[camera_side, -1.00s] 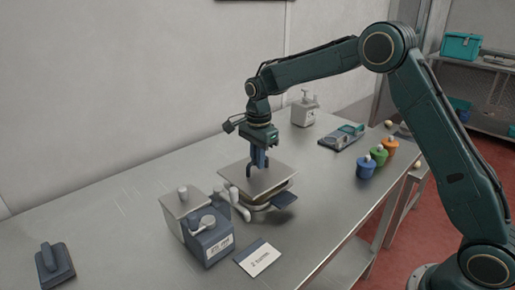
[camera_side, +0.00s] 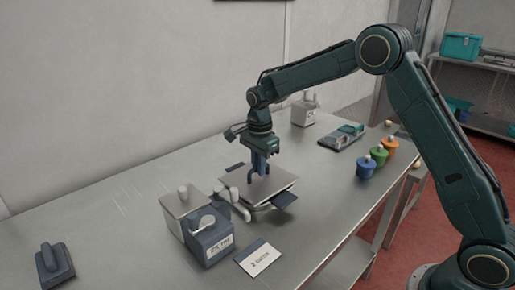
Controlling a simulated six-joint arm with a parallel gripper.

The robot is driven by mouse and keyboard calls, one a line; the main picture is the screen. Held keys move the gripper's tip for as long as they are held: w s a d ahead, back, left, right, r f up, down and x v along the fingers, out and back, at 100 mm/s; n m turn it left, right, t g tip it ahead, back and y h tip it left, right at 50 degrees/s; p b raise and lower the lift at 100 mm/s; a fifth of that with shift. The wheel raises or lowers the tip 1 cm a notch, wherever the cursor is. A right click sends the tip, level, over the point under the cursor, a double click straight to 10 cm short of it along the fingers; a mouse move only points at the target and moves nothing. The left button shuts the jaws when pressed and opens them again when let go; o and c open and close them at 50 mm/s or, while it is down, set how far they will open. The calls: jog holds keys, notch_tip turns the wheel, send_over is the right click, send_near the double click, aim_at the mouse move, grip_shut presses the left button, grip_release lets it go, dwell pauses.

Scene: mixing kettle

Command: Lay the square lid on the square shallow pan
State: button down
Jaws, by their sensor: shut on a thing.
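My gripper (camera_side: 259,174) points straight down and is shut on the square lid. The square lid (camera_side: 276,184) is a flat grey plate held about level; its grip is hidden between the fingers. The square shallow pan (camera_side: 286,200) is directly under it, mostly hidden. One dark blue pan handle sticks out at the front right and another at the back left. The lid is very low over the pan; I cannot tell whether it touches the rim all round.
A grey and blue machine (camera_side: 205,229) stands close at the left of the pan. A labelled card (camera_side: 258,258) lies in front. Blue, orange and green pots (camera_side: 366,168) stand to the right. A dark blue block (camera_side: 55,265) is at far left. The front right bench is clear.

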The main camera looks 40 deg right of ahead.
jog(key=shift+f, duration=0.25)
dwell(0.6)
jog(key=c, duration=0.9)
grip_release()
jog(key=shift+r, duration=0.15)
jog(key=shift+r, duration=3.35)
jog(key=shift+s, duration=0.1)
jog(key=shift+r, duration=0.1)
